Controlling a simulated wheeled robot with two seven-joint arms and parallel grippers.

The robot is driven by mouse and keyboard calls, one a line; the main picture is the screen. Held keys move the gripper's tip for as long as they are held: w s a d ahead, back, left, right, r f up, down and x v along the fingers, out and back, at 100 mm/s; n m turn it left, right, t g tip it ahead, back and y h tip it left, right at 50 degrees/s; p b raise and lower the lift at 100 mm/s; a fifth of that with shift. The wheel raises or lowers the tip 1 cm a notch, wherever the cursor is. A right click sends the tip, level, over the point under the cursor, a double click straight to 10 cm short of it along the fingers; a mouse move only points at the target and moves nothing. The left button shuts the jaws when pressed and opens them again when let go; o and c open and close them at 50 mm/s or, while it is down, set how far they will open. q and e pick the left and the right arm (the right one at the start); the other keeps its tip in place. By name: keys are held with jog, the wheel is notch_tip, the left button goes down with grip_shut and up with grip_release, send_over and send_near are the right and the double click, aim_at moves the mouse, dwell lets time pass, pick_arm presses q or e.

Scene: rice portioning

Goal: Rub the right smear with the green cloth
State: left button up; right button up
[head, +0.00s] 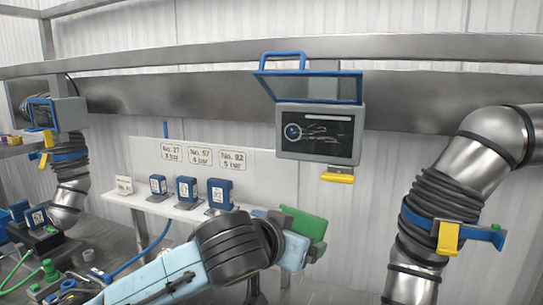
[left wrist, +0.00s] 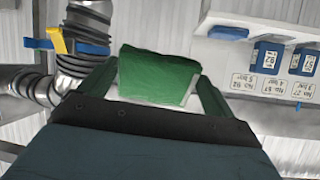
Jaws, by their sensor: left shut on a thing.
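My left gripper (head: 293,245) is shut on the green cloth (head: 308,224). The cloth is folded into a thick pad and also shows between the two fingers in the left wrist view (left wrist: 158,75). A grey box with a dark screen (head: 319,132) hangs on the wall, above and a little right of the cloth. Pale streaks (head: 325,134) cross the screen beside a ring shape at its left. I cannot clearly tell separate left and right smears. The cloth is below the screen and apart from it. My right gripper is in neither view.
A blue-framed flap (head: 310,87) stands open above the screen, and a yellow handle (head: 338,178) sticks out below it. A white shelf (head: 150,203) with several blue blocks is at left. A large metal duct (head: 475,150) with a blue clamp stands at right.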

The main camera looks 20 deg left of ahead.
aim_at(337, 142)
pick_arm(q)
notch_tip(337, 142, up, 16)
jog(key=s+a+f+n+t+y+p, duration=0.1)
jog(key=s+a+t+p, duration=0.15)
jog(key=t, duration=0.25)
jog(key=shift+t, duration=0.3)
jog(key=w, duration=0.4)
jog(key=w+r, duration=0.1)
jog(key=w, duration=0.1)
jog(key=shift+w, duration=0.35)
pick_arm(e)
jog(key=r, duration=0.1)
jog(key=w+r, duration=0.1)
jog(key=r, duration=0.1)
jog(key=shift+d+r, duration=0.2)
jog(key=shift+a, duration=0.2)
pick_arm(q)
jog(key=shift+w, duration=0.95)
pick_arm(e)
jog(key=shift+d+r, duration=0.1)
pick_arm(q)
jog(key=shift+d, duration=0.1)
jog(key=shift+s+d+p, duration=0.2)
jog(key=shift+d+p, duration=0.1)
jog(key=shift+d, duration=3.75)
jog(key=shift+p, duration=0.3)
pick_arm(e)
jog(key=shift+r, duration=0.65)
